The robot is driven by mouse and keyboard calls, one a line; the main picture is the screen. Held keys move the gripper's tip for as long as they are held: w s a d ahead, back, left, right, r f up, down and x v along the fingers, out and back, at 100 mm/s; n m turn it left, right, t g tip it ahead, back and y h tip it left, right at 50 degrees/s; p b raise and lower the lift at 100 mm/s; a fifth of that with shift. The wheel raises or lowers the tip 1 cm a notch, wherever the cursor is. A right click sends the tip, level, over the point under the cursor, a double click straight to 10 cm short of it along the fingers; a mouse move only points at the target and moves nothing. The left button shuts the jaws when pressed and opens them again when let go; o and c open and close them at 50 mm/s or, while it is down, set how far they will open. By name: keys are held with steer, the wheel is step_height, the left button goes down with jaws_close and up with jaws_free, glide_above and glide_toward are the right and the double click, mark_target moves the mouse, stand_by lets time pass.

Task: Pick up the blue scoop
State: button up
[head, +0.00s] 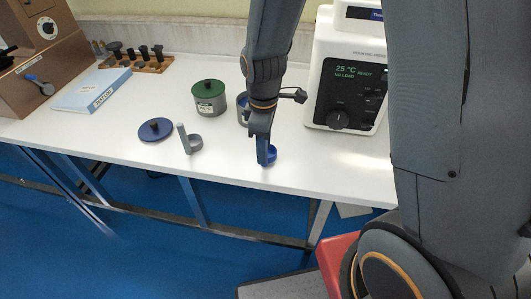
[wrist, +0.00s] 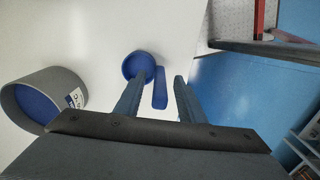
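The blue scoop (head: 271,154) is on the white table near its front edge. In the wrist view its round bowl (wrist: 139,64) is beside the left fingertip. Its straight handle (wrist: 160,88) shows in the gap between the two fingers, nearer the left one. My gripper (wrist: 163,80) is open, with a clear gap between the handle and the right finger. In the head view my gripper (head: 264,160) points down at the scoop and hides part of it. I cannot tell how far the fingertips are above the table.
A grey open pot with a blue inside (wrist: 50,100) stands close to the left of my gripper. A grey scoop (head: 194,145), a blue lid (head: 155,130) and a green-lidded pot (head: 209,101) are further left. A white tester (head: 345,85) stands behind right. The table's front edge is close.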

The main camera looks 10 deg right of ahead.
jaws_close()
steer(key=shift+r, duration=0.15)
